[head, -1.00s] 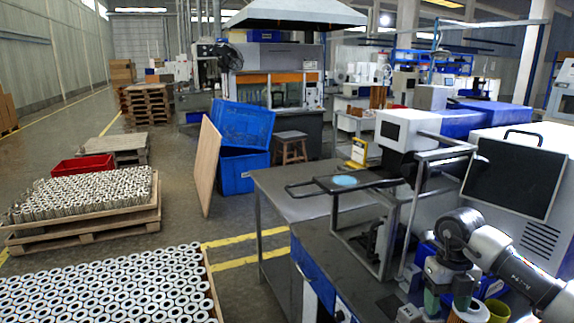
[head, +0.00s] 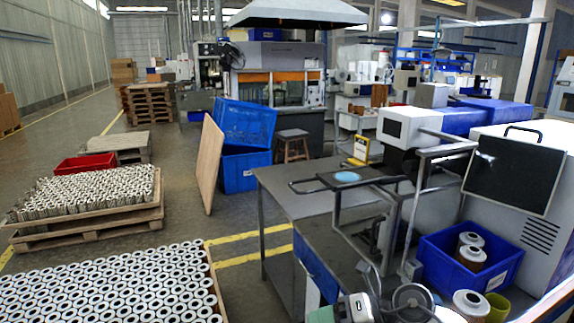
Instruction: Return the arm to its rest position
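Part of my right arm (head: 410,299) shows at the bottom edge, right of centre, with green and white wrist parts to its left. Its fingertips are below the picture, so I cannot see whether they hold anything. My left gripper is out of view.
A grey workbench (head: 290,188) with a metal frame and a round blue pad (head: 347,177) lies ahead. A white machine with a black screen (head: 513,172) stands at the right. Pallets of many cartridges are at the left.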

